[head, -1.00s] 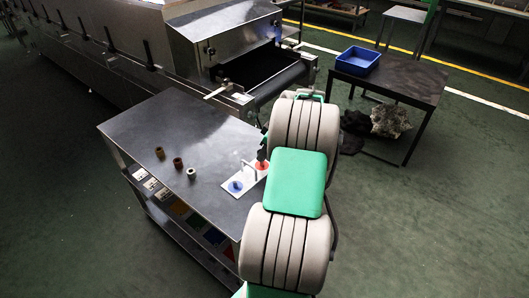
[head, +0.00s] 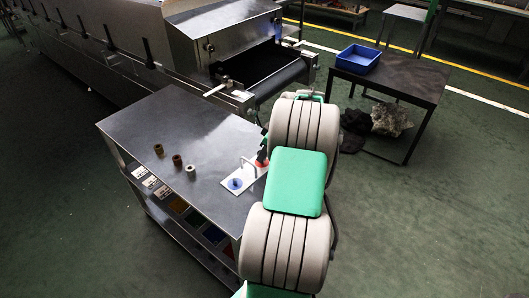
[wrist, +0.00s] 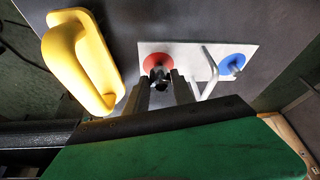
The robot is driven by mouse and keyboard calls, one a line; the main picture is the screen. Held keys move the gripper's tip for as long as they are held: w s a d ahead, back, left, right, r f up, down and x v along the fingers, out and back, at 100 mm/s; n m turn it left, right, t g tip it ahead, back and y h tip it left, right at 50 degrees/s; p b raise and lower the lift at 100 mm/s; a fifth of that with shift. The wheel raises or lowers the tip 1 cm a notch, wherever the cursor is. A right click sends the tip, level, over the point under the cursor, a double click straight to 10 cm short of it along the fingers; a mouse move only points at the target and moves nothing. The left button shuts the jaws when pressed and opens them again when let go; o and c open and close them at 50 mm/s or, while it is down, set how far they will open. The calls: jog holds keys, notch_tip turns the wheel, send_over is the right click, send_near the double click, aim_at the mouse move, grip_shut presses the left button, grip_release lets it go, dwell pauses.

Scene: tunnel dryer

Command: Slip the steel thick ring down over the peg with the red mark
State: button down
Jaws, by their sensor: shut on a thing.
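A white plate (head: 226,182) on the steel table carries a red round mark (wrist: 155,58) and a blue round mark (wrist: 231,65), each with a short peg. A bent grey handle (wrist: 211,72) rises between them. My gripper (wrist: 161,82) is shut on a small dark metallic thing (wrist: 161,86), which looks like the steel thick ring, in front of the red mark in the wrist view. The red mark's peg is partly hidden by it, and I cannot tell whether the ring is around the peg or above it. In the head view my arm hides the ring.
Two brown rings (head: 177,160) and a pale ring (head: 191,170) stand on the table (head: 160,125) to the left. A yellow handle-shaped thing (wrist: 75,60) is close on the left in the wrist view. The dryer conveyor (head: 275,75) lies behind; a blue bin (head: 358,59) stands on a side table.

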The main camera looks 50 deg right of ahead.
jog(key=shift+f+b, duration=0.6)
jog(key=shift+f, duration=0.3)
jog(key=c, duration=1)
grip_release()
jog(key=v, duration=0.7)
jog(key=shift+r, duration=0.35)
jog(key=shift+s, duration=0.15)
